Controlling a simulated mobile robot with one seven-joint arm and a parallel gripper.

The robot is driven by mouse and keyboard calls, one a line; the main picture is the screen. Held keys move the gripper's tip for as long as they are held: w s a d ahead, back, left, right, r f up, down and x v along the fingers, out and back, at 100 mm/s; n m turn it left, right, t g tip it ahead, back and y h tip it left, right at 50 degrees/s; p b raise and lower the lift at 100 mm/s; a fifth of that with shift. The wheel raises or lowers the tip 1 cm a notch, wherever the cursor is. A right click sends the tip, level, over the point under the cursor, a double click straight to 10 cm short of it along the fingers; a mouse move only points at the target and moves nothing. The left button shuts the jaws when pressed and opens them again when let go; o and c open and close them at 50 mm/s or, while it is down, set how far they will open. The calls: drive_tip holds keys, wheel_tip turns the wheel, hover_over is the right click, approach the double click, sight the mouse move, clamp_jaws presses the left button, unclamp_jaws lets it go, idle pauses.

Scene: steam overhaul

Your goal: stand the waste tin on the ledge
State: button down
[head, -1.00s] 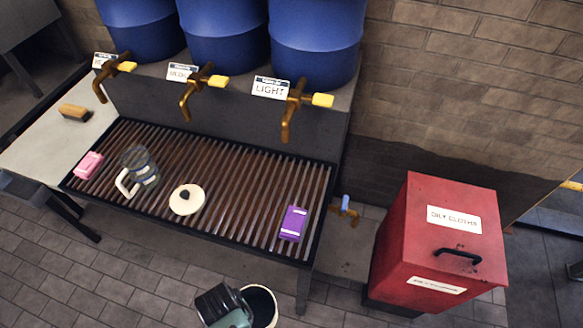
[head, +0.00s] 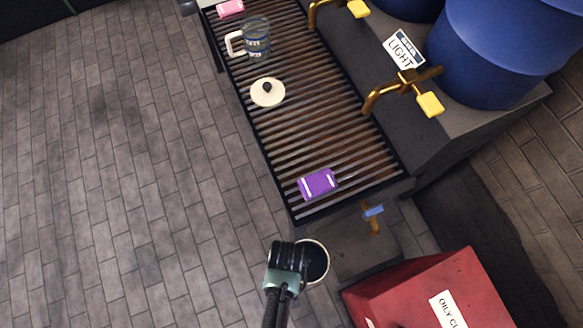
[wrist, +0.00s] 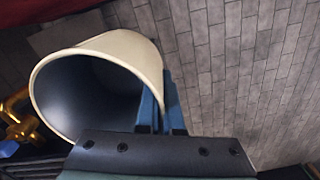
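The waste tin, a cream open-topped tin with a dark inside, is beside my gripper in the head view (head: 315,262). It fills the upper left of the wrist view (wrist: 135,52), tilted in that picture. My gripper (head: 297,260) holds it by the side wall near the rim; the blue fingers (wrist: 162,108) close on that wall. The tin looks empty. A low grey ledge (head: 358,255) lies just right of the tin, under a brass tap with a blue handle (head: 373,212). The tin's base is hidden.
A red oily-cloths bin (head: 420,295) stands close on the ledge's near side. The floor at left is clear.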

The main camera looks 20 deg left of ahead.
drive_tip(key=shift+f+b, duration=0.4)
drive_tip(key=shift+f, duration=0.1)
drive_tip(key=w+d+f+b, duration=0.1)
drive_tip(key=d+f+b, duration=0.1)
drive_tip(key=f+b, duration=0.65)
drive_tip(key=w+d+f+b, duration=0.2)
drive_tip(key=f+b, duration=0.6)
drive_tip(key=b, duration=0.2)
drive_tip(key=shift+w+d+f+b, duration=0.15)
drive_tip(key=shift+w+d+b, duration=0.95)
drive_tip(key=shift+w+d, duration=0.65)
drive_tip(key=shift+w+d+f+b, duration=0.2)
drive_tip(key=shift+w+d+b, duration=0.95)
drive_tip(key=shift+d, duration=1)
drive_tip(key=shift+w+d+f+b, duration=0.15)
drive_tip(key=shift+w+d+b, duration=0.85)
drive_tip(key=shift+w+d, duration=0.75)
drive_tip(key=shift+s+d+f+b, duration=0.2)
drive_tip(key=shift+f+b, duration=0.15)
drive_tip(key=shift+f, duration=0.2)
drive_tip(key=c, duration=1)
unclamp_jaws()
drive_tip(key=shift+r, duration=0.1)
wheel_tip(320, 180, up, 8)
drive_tip(key=p, duration=0.8)
